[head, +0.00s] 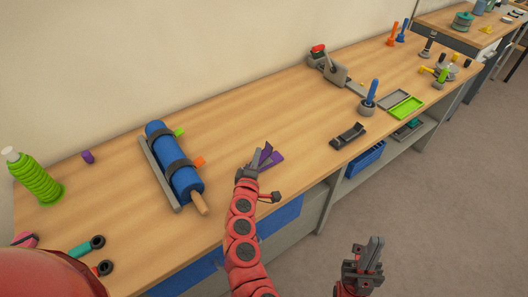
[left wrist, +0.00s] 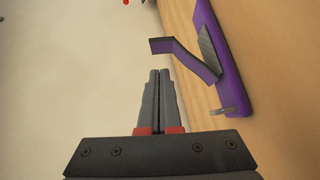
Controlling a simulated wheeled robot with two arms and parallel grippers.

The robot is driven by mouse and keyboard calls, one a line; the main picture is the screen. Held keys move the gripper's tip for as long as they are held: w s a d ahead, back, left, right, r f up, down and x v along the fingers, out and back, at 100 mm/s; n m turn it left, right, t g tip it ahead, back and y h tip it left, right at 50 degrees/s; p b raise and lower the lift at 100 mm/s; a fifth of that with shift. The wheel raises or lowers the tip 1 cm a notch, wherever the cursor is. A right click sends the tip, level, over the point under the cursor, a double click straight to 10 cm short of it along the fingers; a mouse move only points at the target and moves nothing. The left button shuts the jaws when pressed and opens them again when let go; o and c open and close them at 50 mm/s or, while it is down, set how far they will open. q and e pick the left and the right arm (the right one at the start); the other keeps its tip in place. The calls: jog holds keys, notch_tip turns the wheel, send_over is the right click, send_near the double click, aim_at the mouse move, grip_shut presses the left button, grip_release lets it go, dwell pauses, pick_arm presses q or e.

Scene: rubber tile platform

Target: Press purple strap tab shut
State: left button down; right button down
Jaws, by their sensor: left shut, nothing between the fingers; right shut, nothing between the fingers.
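The purple strap (head: 274,160) lies near the front edge of the workbench. In the left wrist view its flat purple base (left wrist: 234,75) rests on the wood, with a grey patch on it. Its bent purple tab (left wrist: 192,59) stands up off the base, its free end hanging clear. My left gripper (head: 257,155) is at the strap in the head view; in the left wrist view its fingers (left wrist: 159,72) are shut and empty, close to the tab's free end with a small gap. My right gripper (head: 374,243) is shut and empty, off the bench's front.
A blue roll (head: 174,160) with dark straps lies left of the strap. A black tray (head: 348,136) and a blue peg on a base (head: 368,95) stand to the right. A green spool (head: 36,180) is far left. The wood between is clear.

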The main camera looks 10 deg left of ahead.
aim_at(269, 151)
pick_arm(q)
jog(key=shift+w+d+f, duration=0.2)
jog(key=shift+w+d, duration=0.7)
jog(key=shift+w+d+r+p, duration=0.1)
jog(key=shift+d+r+p, duration=0.1)
jog(key=shift+p, duration=0.9)
jog(key=shift+f+g, duration=0.15)
jog(key=shift+g, duration=0.15)
jog(key=p, duration=0.2)
jog(key=m+g+p, duration=0.1)
jog(key=p, duration=0.1)
jog(key=shift+w+d+f+p, duration=0.1)
jog(key=shift+w+d+p, duration=0.1)
jog(key=shift+w+p, duration=0.15)
jog(key=shift+d+f+m+p, duration=0.2)
jog(key=shift+m+p, duration=0.1)
jog(key=shift+w+f+y, duration=0.15)
jog(key=shift+f+y, duration=0.15)
jog(key=shift+w+d+f+b, duration=0.2)
jog(key=shift+d+f+b, duration=0.1)
jog(key=shift+f, duration=0.1)
jog(key=shift+w+d+f+b, duration=0.2)
jog(key=shift+f+b, duration=0.1)
jog(key=shift+f, duration=0.1)
